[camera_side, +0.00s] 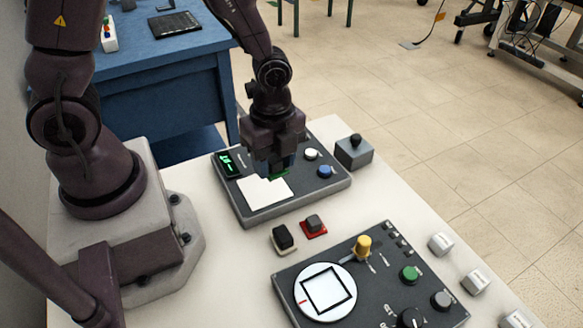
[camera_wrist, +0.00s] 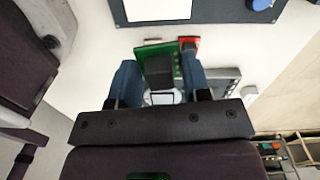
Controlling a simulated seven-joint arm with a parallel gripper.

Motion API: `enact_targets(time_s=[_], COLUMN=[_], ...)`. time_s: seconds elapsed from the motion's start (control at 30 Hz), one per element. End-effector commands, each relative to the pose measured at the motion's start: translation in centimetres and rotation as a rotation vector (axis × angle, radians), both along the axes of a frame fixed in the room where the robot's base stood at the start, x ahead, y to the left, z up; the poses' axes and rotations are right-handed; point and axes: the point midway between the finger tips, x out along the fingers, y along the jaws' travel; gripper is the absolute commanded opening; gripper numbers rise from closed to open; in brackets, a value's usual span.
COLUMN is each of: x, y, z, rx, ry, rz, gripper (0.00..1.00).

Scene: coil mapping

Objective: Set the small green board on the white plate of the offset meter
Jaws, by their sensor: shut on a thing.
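My gripper (camera_side: 273,168) is shut on the small green board (camera_side: 280,174). In the wrist view, the green board (camera_wrist: 173,53) shows between the two blue fingers, with a dark block on it. The side view mostly hides it behind the fingers. The offset meter is a dark box (camera_side: 238,211) with a green display and a white plate (camera_side: 265,193). In the side view the board overlaps the plate's upper right edge; its height above is hard to judge. In the wrist view the white plate (camera_wrist: 158,9) lies beyond the board, apart from it.
A red board with a grey block (camera_side: 313,227) and a black block (camera_side: 283,238) sit in front of the meter. A second dark panel (camera_side: 365,305) with a round white plate stands nearer. A grey box with a black knob (camera_side: 354,152) is right of the meter.

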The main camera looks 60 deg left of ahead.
Motion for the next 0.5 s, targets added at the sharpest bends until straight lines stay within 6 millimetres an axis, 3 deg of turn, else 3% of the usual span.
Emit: enact_targets(time_s=[0.03,0.2,0.5], x=[-0.1,-0.6,-0.5], y=[1.3,4.1,4.5], z=[-0.4,-1.4,-2.5], rx=[0.001,-0.002,-0.003], ry=[0.008,0.010,-0.024], rz=[0.020,0.008,-0.122], gripper=[0.21,0.21,0.21])
